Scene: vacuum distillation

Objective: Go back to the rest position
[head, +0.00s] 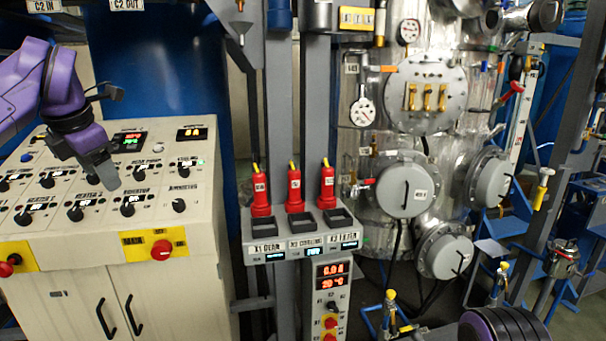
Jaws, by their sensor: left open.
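My left gripper (106,178) hangs at the end of the purple left arm, which comes in from the left edge. It is in front of and above the control panel (105,232) with its rows of black knobs. It is open and I see nothing held in it. Whether a fingertip touches the panel cannot be told from this view. A dark ribbed, purple-edged part at the bottom right looks like part of my right arm; my right gripper does not show.
Three red plugs (295,190) stand on a grey socket stand right of the panel. A red emergency button (161,250) sits on the panel's front. A steel vessel (440,160) with gauges and round flanges stands at the right. Dark floor shows between the stand and vessel.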

